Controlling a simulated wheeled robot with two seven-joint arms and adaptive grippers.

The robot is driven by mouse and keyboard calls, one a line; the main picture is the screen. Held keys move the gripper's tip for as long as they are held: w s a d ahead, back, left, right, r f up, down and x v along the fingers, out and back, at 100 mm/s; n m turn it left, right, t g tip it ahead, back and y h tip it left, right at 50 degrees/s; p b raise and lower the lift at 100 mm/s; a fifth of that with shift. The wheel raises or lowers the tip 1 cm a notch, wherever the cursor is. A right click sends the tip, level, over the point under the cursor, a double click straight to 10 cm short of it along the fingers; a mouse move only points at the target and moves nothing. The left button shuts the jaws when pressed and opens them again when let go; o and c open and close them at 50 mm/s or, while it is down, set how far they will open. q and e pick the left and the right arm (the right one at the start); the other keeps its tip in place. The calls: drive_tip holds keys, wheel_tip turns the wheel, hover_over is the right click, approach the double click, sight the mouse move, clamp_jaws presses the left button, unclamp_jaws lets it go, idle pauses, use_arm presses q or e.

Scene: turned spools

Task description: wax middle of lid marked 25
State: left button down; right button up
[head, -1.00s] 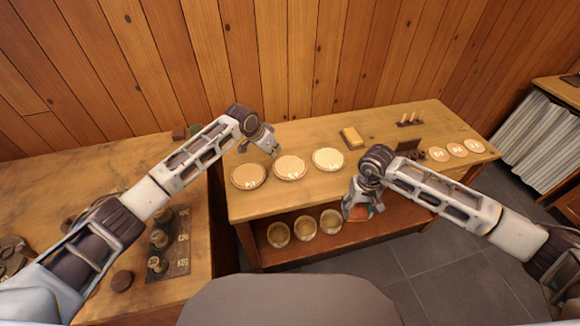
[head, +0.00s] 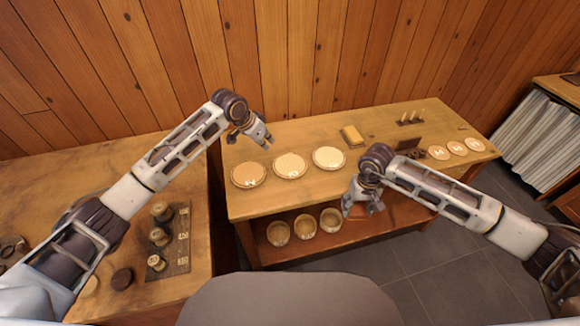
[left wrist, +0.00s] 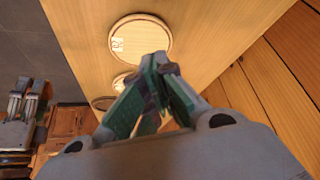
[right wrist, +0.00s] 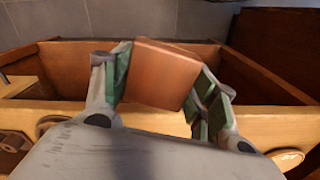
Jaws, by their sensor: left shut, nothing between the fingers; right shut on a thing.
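Three round pale lids lie in a row on the bench: a left lid (head: 249,175), a middle lid (head: 290,166) and a right lid (head: 328,158). Each has a small pale label, too small to read surely. My left gripper (head: 266,143) is shut and empty, above the bench behind the left and middle lids. In the left wrist view its fingertips (left wrist: 160,65) show in front of a labelled lid (left wrist: 146,38). My right gripper (head: 366,204) is in front of the bench's edge, shut on a reddish-brown block (right wrist: 160,75).
A yellow block (head: 352,136) lies behind the right lid. Smaller labelled discs (head: 457,148) and a pegged rack (head: 411,118) are at the bench's right. Round bowls (head: 304,228) stand on the lower shelf.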

use_arm(q)
drive_tip(key=shift+v, duration=2.85)
drive_tip(key=shift+d, duration=0.1)
